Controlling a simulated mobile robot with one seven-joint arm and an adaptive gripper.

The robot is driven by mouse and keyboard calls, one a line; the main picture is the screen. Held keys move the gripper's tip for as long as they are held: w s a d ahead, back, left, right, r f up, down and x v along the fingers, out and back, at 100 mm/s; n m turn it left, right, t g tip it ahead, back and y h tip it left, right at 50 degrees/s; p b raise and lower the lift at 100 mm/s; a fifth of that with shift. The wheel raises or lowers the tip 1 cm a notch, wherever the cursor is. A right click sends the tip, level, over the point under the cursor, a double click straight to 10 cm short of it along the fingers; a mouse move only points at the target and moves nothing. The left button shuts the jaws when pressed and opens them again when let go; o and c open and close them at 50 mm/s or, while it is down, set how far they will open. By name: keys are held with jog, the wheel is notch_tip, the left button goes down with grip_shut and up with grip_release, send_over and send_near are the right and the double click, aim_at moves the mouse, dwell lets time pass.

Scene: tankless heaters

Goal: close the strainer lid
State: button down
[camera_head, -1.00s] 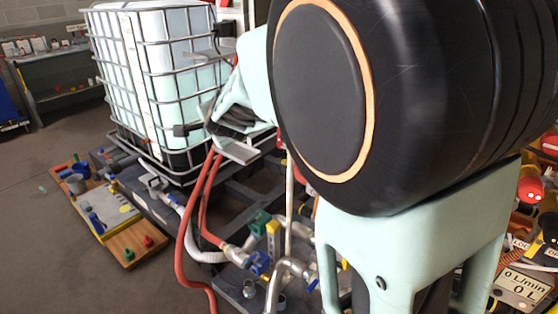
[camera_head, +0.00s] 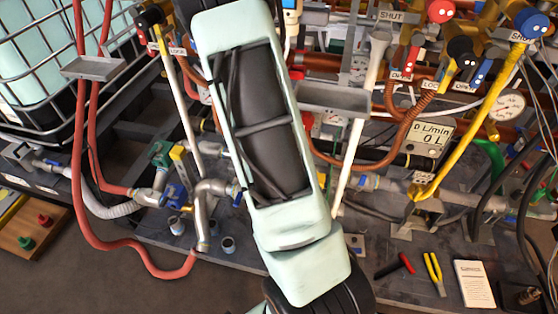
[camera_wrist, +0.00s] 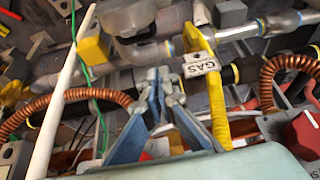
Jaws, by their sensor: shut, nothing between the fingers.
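My gripper (camera_wrist: 163,88) shows at the lower middle of the wrist view. Its blue-grey fingers meet at the tips and hold nothing. A grey metal pipe fitting (camera_wrist: 140,48) lies beyond the fingertips, apart from them as far as I can tell. I cannot tell for sure which part is the strainer or its lid, or whether a lid is open. In the head view my arm covers the middle of the piping, and my gripper is hidden there.
A yellow pipe with a GAS tag (camera_wrist: 198,66) stands right of my fingers. A white pipe (camera_wrist: 62,95) and corrugated copper hoses flank them. In the head view, pliers (camera_head: 434,273) and a white booklet (camera_head: 474,284) lie on the bench. A caged tank (camera_head: 40,75) stands left.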

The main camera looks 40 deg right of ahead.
jog(key=b+x, duration=0.3)
jog(key=x, duration=0.5)
jog(key=shift+f, duration=0.4)
jog(key=shift+s+a+f, duration=0.2)
jog(key=shift+s+a, duration=0.15)
jog(key=shift+a, duration=0.1)
jog(key=shift+s+a+f, duration=0.15)
jog(key=shift+s+a, duration=0.2)
jog(key=shift+a, duration=0.15)
jog(key=shift+s+a, duration=0.4)
jog(key=shift+a, duration=0.15)
